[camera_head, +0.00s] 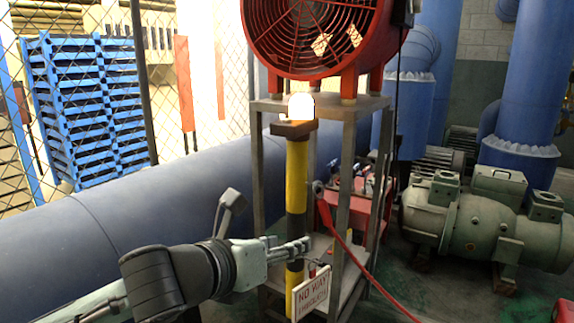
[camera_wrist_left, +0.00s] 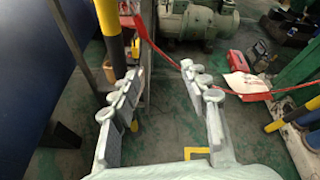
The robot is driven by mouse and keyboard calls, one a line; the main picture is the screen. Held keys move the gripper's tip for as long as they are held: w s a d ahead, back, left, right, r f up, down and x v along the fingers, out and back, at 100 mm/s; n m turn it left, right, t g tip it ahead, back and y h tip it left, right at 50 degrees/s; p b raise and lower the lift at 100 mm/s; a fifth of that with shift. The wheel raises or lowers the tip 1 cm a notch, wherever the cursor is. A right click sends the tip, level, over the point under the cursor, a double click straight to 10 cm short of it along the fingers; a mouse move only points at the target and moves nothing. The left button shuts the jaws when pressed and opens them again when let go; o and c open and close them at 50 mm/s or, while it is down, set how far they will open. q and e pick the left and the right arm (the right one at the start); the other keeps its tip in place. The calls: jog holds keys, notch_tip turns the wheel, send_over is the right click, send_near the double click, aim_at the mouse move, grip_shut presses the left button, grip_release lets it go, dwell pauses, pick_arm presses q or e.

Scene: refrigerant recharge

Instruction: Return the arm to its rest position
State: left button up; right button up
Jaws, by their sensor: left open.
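My left arm (camera_head: 170,278) comes in from the lower left, bent at a dark joint. My left gripper (camera_head: 300,248) shows in front of the yellow and black post (camera_head: 296,180). In the left wrist view my left gripper (camera_wrist_left: 162,72) is open, its two grey fingers wide apart with only floor between them, so it holds nothing. My right gripper is in neither view.
A metal rack (camera_head: 345,150) carries a red fan (camera_head: 315,35), with red equipment (camera_head: 355,205) lower down. A red hose (camera_head: 350,250) runs to the floor. A sign (camera_head: 312,295) stands by the post. A blue pipe (camera_head: 90,225) lies left; a green motor (camera_head: 480,225) stands right.

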pick_arm(q)
jog(key=d+h, duration=0.1)
jog(key=d, duration=0.4)
jog(key=w+a+f+n+y, duration=0.4)
jog(key=w+a+f+n, duration=0.2)
jog(key=a+f+n, duration=0.4)
jog(key=a+f+n+g+y, duration=0.2)
jog(key=a+f+n+y, duration=0.2)
jog(key=a+f+n, duration=0.95)
jog(key=s+a+f+n+g+y, duration=0.25)
jog(key=s+a+f, duration=0.35)
jog(key=a+f, duration=0.35)
jog(key=s+a+f+n+g+y, duration=0.1)
jog(key=s+a+f+n, duration=0.2)
jog(key=s+a+f, duration=0.6)
jog(key=s+a+f+n+g+y, duration=0.25)
jog(key=s+a+f+n, duration=0.35)
jog(key=s+a+f, duration=0.55)
jog(key=s+d+f+n+h, duration=0.1)
jog(key=s+d+f+h, duration=0.1)
jog(key=d, duration=0.9)
jog(key=s+d+f+n+g+h, duration=0.1)
jog(key=s+d+f+h, duration=0.1)
jog(key=d, duration=0.9)
jog(key=shift+s+f, duration=0.15)
jog(key=shift+f, duration=0.4)
